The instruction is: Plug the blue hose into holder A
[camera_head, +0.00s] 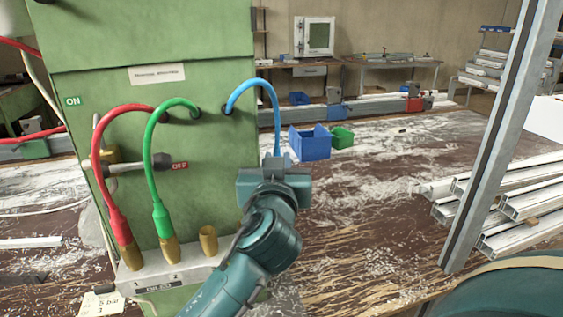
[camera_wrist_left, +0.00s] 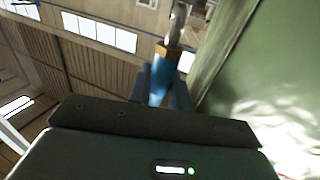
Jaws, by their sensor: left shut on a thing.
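The blue hose (camera_head: 266,88) leaves the green cabinet's front at upper right, arches over and runs down into my left gripper (camera_head: 276,162). My left gripper is shut on the hose's end. In the left wrist view, the blue hose end (camera_wrist_left: 158,88) sits between the fingers (camera_wrist_left: 160,94), with a brass nut and a metal tip beyond them. An empty brass socket (camera_head: 208,240) stands on the grey block (camera_head: 165,280), below and left of the gripper. I cannot make out a letter A on any holder. My right gripper is not in view.
The red hose (camera_head: 97,165) and green hose (camera_head: 149,160) run down to brass fittings on the same block, left of the empty socket. A lever (camera_head: 145,167) sticks out behind them. A blue bin (camera_head: 310,144) and metal profiles (camera_head: 530,190) lie to the right.

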